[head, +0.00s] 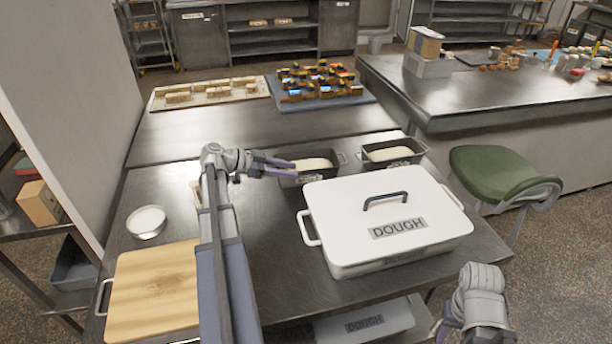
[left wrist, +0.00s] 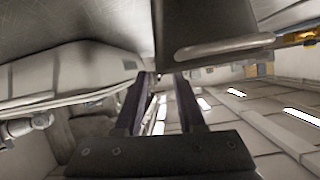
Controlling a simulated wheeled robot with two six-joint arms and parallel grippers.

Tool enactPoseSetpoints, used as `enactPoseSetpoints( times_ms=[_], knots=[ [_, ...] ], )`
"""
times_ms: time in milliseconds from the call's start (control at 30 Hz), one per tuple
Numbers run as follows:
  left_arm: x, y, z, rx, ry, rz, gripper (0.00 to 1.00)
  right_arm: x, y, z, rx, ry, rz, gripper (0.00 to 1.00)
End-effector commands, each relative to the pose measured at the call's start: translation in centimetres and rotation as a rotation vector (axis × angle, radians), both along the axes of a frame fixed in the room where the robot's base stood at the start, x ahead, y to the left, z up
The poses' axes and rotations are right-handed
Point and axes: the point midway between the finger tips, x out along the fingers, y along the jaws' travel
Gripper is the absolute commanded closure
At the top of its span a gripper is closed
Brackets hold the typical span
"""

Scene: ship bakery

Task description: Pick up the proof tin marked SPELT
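Two dark loaf tins holding pale dough stand on the steel table, a left one (head: 290,179) and a right one (head: 414,150). Their front labels are too small to read, so I cannot tell which is SPELT. My left gripper (head: 290,168) is at the left end of the left tin, its fingers pointing at it. In the left wrist view the two fingers (left wrist: 165,80) stand apart with nothing visible between them; a dark tin body (left wrist: 205,25) is close to their tips. Contact is unclear. My right gripper (head: 446,330) is low at bottom right; its fingers are unclear.
A large white lidded DOUGH box (head: 330,215) stands just in front of the tins. A wooden board (head: 155,290) and white round dish (head: 146,222) are at left. A green stool (head: 495,172) is right.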

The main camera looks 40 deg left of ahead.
Motion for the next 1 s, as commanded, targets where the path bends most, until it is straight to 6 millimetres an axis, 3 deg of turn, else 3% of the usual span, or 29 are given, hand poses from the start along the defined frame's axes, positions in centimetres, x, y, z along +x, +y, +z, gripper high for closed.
enactPoseSetpoints(
  times_ms=[267,633,867,1000],
  knots=[
    [0.8,-0.7,-0.6,0.0,0.0,-0.001,0.61,0.0,0.0,-0.6,0.0,0.0,0.0,0.5],
    [4.1,-3.4,-2.4,0.0,0.001,-0.002,0.61,0.0,0.0,-2.4,0.0,0.0,0.0,0.5],
    [4.3,-3.5,-2.3,-0.001,0.001,0.0,0.61,0.0,0.0,-2.3,0.0,0.0,0.0,0.5],
    [4.3,-3.5,-2.3,-0.001,0.001,0.0,0.77,0.0,0.0,-2.3,0.0,0.0,0.0,0.5]
  ],
)
